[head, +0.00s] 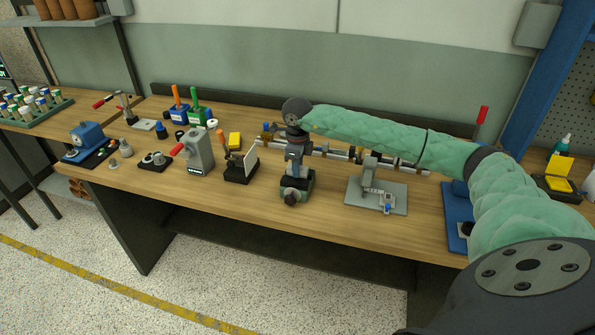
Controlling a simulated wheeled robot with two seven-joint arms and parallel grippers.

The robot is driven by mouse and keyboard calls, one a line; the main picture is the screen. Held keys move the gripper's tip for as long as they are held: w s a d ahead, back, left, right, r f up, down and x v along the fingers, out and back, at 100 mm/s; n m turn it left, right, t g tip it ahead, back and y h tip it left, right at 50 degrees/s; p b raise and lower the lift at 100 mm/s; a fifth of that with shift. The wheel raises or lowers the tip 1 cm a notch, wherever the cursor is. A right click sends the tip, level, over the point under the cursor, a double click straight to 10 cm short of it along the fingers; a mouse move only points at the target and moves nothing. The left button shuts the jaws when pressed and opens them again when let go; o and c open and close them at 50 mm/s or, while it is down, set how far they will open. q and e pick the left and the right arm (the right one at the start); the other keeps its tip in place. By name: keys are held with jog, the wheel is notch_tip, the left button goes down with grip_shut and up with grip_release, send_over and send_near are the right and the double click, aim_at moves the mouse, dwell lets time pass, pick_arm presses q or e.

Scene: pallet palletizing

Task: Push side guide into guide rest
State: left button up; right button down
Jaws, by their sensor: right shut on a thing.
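My right arm reaches in from the right, across the bench. My right gripper (296,170) points down over the middle of the bench and is shut on a small part that I take for the side guide. The fingers mostly hide this part. Directly below is a dark block with green sides and a round dark knob in front, which I take for the guide rest (306,187). The gripper is at or just above its top. I cannot tell how deep the held part sits in it. My left gripper is not in view.
A black block with a white plate (243,165) and a grey lever device (198,152) stand left of the gripper. A grey fixture plate (365,198) lies to its right. A metal rail (335,152) runs behind. The bench's front strip (240,200) is clear.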

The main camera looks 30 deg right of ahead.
jog(key=shift+r, duration=0.15)
jog(key=shift+r+p, duration=0.55)
jog(key=shift+r, duration=1.85)
jog(key=c, duration=1.8)
grip_release()
jog(key=c, duration=0.4)
